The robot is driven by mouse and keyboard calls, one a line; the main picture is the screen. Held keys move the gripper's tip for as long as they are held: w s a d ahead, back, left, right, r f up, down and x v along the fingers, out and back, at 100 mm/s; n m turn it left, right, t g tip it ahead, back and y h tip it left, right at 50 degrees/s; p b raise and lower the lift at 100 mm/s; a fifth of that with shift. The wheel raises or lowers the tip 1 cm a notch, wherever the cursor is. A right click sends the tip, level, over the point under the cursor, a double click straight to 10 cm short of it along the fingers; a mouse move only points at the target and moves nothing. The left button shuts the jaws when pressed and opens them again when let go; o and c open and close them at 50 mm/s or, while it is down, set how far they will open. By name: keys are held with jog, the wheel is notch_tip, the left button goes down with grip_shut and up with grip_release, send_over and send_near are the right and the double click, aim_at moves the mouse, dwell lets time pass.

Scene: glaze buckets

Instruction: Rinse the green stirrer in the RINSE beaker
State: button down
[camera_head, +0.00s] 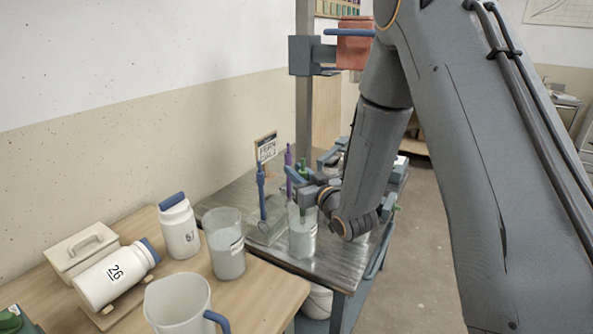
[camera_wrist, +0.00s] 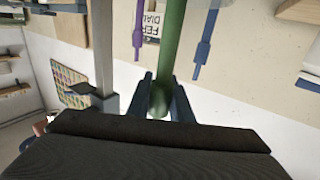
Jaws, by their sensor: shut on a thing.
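My gripper (camera_head: 310,188) is shut on the green stirrer (camera_wrist: 170,50), whose handle runs between the two fingers in the wrist view. The gripper is right over the mouth of a clear beaker (camera_head: 302,240) with a pale label and cloudy liquid, on the metal cart top. The stirrer's lower part appears to go down into this beaker, but how deep is hard to tell. The label is too small to read, so I cannot confirm that it says RINSE.
A blue stirrer (camera_head: 261,195) and a purple stirrer (camera_head: 289,172) stand upright by a small sign (camera_head: 266,149). On the wooden table are another filled beaker (camera_head: 226,250), white jars (camera_head: 179,230), a lidded box (camera_head: 82,247) and a pitcher (camera_head: 178,305).

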jog(key=shift+f+b, duration=1)
jog(key=shift+f, duration=0.5)
jog(key=shift+r, duration=0.1)
jog(key=shift+r+p, duration=0.85)
jog(key=shift+r, duration=0.35)
jog(key=shift+f, duration=0.15)
jog(key=shift+f+b, duration=0.95)
jog(key=shift+f, duration=0.2)
jog(key=shift+r+p, duration=0.85)
jog(key=shift+r, duration=0.45)
